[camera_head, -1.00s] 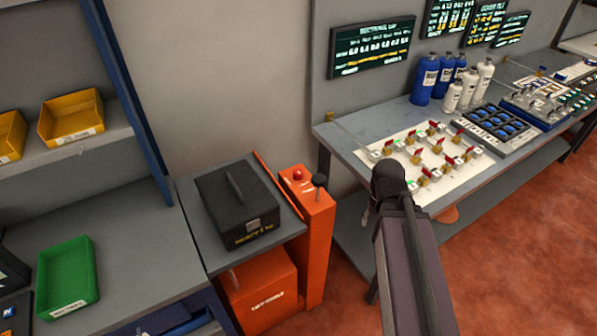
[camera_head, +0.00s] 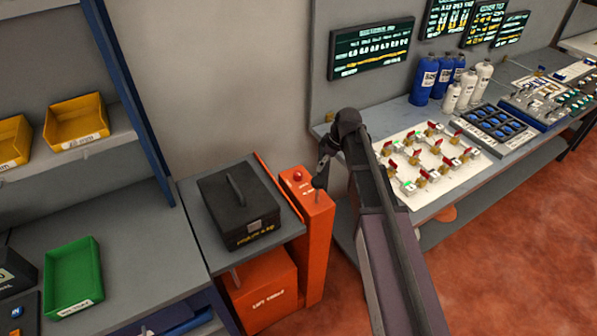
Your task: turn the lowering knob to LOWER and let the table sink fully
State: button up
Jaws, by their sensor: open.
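The orange lift post (camera_head: 317,222) has a red button (camera_head: 298,177) and a small dark knob (camera_head: 319,183) on its top face. The knob's setting and its label are too small to read. The grey lift table (camera_head: 222,262) stands left of the post, its top raised well above the orange base (camera_head: 262,290). A black case (camera_head: 238,205) with a handle rests on it. My gripper (camera_head: 321,172) is open, pointing down just above the knob or around its top. I cannot tell whether it touches.
A grey bench (camera_head: 352,163) on the right carries a white valve board (camera_head: 408,178), blue bottles (camera_head: 424,82) and white bottles. Shelves with yellow bins (camera_head: 76,122) and a green bin (camera_head: 73,277) stand at left. Red floor is free at lower right.

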aim_at(298, 173)
jog(key=w+a+r+n+y, duration=0.1)
jog(key=w+a+n, duration=0.2)
jog(key=w+a, duration=0.1)
jog(key=shift+w, duration=0.25)
jog(key=shift+f, duration=0.1)
jog(key=b+x, duration=1.2)
jog(key=x, duration=0.1)
jog(key=shift+a+f, duration=0.1)
jog(key=shift+f, duration=0.15)
dwell(0.5)
jog(key=shift+c, duration=0.3)
jog(key=c, duration=1.1)
